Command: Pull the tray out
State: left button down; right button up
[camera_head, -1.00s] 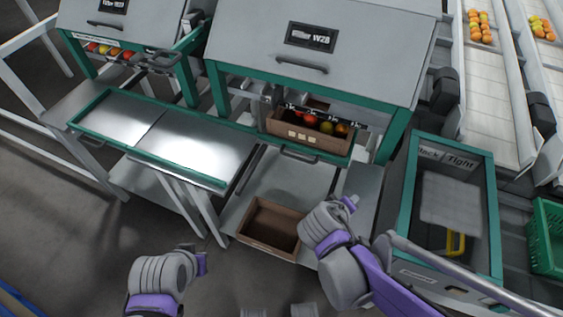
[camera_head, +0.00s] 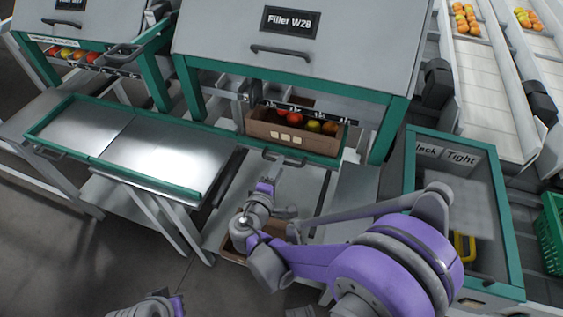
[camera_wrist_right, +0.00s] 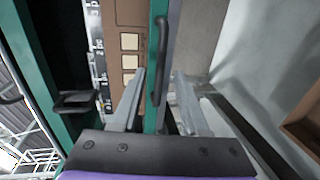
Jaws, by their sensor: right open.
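The tray under Filler W28 has a green front rim (camera_head: 325,160) with a dark bar handle (camera_head: 283,157) on it. A cardboard box (camera_head: 290,139) with tomatoes stands on the tray, below the filler. My right gripper (camera_head: 268,180) is just in front of the handle, open and empty. In the right wrist view its two fingers (camera_wrist_right: 157,100) are apart, with the handle (camera_wrist_right: 162,55) and the green rim (camera_wrist_right: 158,22) ahead and between them. Only part of my left gripper (camera_head: 178,306) shows at the bottom edge; its jaws cannot be made out.
An empty brown box (camera_head: 232,257) sits on the lower shelf, partly hidden by my right arm. Left of it is a metal tray table with a green rim (camera_head: 150,181). A green-framed bin (camera_head: 408,200) stands at right, a green crate (camera_head: 552,228) beyond.

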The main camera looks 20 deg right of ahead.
jog(key=shift+x, duration=1.7)
grip_shut()
